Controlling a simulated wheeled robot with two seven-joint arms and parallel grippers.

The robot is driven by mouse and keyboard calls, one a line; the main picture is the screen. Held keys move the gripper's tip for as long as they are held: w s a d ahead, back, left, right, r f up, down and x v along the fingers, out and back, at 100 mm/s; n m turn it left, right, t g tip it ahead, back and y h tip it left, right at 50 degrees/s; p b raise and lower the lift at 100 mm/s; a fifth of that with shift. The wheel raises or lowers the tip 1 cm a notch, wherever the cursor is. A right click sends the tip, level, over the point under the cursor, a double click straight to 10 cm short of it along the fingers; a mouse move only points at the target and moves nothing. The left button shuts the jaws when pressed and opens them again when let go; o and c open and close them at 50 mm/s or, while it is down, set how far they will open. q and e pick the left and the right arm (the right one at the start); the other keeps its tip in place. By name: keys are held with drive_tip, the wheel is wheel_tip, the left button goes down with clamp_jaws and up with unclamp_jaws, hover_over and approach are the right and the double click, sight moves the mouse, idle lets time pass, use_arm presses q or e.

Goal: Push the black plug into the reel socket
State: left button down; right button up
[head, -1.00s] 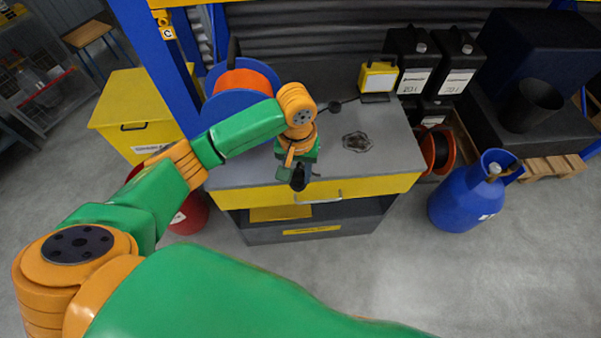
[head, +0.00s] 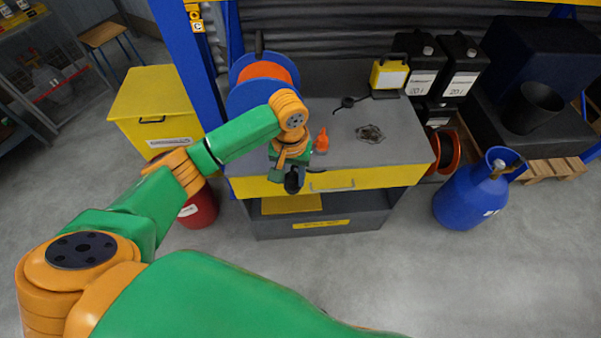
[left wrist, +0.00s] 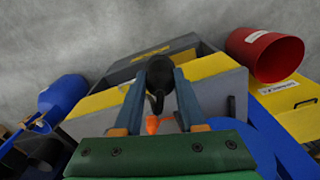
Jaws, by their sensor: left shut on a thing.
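My left gripper (head: 292,170) points down over the front edge of the bench. In the left wrist view, my left gripper (left wrist: 157,95) is shut on the black plug (left wrist: 160,72), a rounded black piece with a thin black tail. The black plug (head: 294,182) also shows at the fingertips in the head view, clear of the reel. The reel (head: 247,97) has blue flanges and orange cable and stands at the bench's back left, behind my left forearm. Its blue side also shows in the left wrist view (left wrist: 270,140). I cannot make out its socket. My right gripper is out of view.
The grey bench top (head: 400,145) is mostly clear on its right. It holds an orange bottle-like object (head: 321,141), a dark flat patch (head: 370,134) and a yellow work light (head: 390,73). A blue post (head: 187,75) stands left; a blue cylinder (head: 463,205) stands right.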

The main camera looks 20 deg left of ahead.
use_arm(q)
drive_tip(key=shift+s+a, duration=0.15)
drive_tip(key=shift+a, duration=0.1)
drive_tip(key=shift+f, duration=0.1)
drive_tip(key=shift+d+f, duration=0.1)
drive_tip(key=shift+f, duration=0.1)
drive_tip(key=shift+d+f, duration=0.1)
drive_tip(key=shift+s, duration=0.25)
drive_tip(key=shift+s+a+f, duration=0.15)
drive_tip(key=shift+s+a, duration=0.2)
drive_tip(key=shift+s, duration=0.55)
drive_tip(key=shift+s+a+f, duration=0.1)
drive_tip(key=shift+s+a, duration=0.3)
drive_tip(key=shift+s, duration=0.45)
drive_tip(key=shift+s+a+f, duration=0.15)
drive_tip(key=shift+s+a, duration=0.2)
drive_tip(key=shift+s, duration=0.55)
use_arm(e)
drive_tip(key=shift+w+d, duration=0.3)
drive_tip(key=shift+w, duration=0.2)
